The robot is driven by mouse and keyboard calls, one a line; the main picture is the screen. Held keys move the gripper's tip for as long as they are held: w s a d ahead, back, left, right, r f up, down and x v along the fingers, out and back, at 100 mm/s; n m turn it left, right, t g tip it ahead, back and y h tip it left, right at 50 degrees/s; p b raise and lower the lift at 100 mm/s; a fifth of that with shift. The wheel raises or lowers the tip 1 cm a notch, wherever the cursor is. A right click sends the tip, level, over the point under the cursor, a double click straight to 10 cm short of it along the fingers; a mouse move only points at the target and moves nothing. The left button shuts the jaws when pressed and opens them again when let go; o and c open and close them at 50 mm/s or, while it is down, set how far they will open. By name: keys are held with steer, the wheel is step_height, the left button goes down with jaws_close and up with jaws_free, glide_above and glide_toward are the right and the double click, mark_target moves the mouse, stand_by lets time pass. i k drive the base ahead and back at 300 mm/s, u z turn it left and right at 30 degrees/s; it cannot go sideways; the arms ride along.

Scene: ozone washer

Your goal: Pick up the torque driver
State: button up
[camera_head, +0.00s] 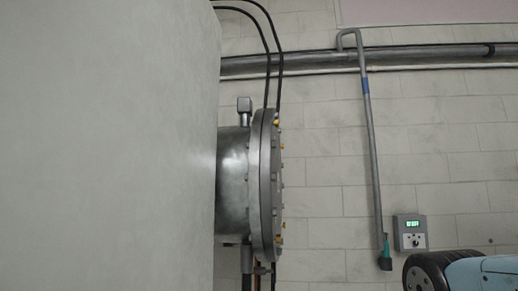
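I cannot make out a torque driver in this view. My gripper is not in view. A dark rounded part with a pale blue-grey body (458,272) shows at the bottom right corner, cut off by the frame edge; it looks like part of my own arm.
A large pale surface (108,150) fills the left. A grey metal cylinder (232,182) with a bolted flange (265,185) sticks out beside it. Black hoses rise above. On the tiled wall are a horizontal pipe (425,58), a thin hooked pipe (371,140) and a control box (411,233).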

mark_target(385, 254)
steer(key=u, duration=0.2)
steer(key=i, duration=1)
steer(key=z, duration=0.65)
steer(key=k, duration=0.4)
steer(key=z, duration=0.45)
steer(key=i, duration=0.5)
steer(key=u, duration=0.05)
